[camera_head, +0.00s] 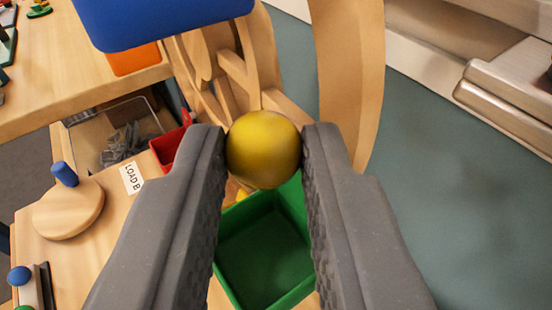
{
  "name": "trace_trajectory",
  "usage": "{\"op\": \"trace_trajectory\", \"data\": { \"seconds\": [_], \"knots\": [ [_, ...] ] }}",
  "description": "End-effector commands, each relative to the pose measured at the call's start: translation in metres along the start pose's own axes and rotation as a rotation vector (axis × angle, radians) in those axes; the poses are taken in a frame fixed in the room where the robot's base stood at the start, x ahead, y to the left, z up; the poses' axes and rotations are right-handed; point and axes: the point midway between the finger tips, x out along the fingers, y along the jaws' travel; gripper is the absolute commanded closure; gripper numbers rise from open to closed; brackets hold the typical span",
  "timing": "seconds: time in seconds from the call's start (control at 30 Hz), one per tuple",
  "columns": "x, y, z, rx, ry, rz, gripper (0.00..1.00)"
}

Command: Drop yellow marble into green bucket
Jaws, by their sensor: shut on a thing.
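The yellow marble (263,150) is a smooth ball held between the fingertips of my gripper (263,155). Both grey fingers touch it, one on each side. The green bucket (265,250) is an open square container below the marble, seen between the fingers. Its inside looks empty where I can see it. The fingers and the marble hide parts of its rim. From this view I cannot tell exactly how high the marble is above it.
A blue part (160,22) hangs at the upper left near a curved wooden piece (350,80). A red bin (168,148) stands behind the left finger. A wooden disc with a blue peg (68,205) is at left. Metal bars (510,90) are at the right.

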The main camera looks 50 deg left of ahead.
Motion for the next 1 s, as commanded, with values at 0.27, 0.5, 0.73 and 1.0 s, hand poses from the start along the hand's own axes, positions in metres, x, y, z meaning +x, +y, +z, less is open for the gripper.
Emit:
{"op": "trace_trajectory", "data": {
  "seconds": [0.27,0.5,0.73,1.0],
  "knots": [
    [0.005,0.0,0.025,0.0,0.001,0.0,1.0],
    [0.008,0.0,0.039,0.0,0.001,0.001,1.0],
    [0.008,0.001,0.041,0.0,0.001,0.001,1.0],
    [0.008,0.001,0.041,0.0,0.0,0.002,1.0]
  ]
}}
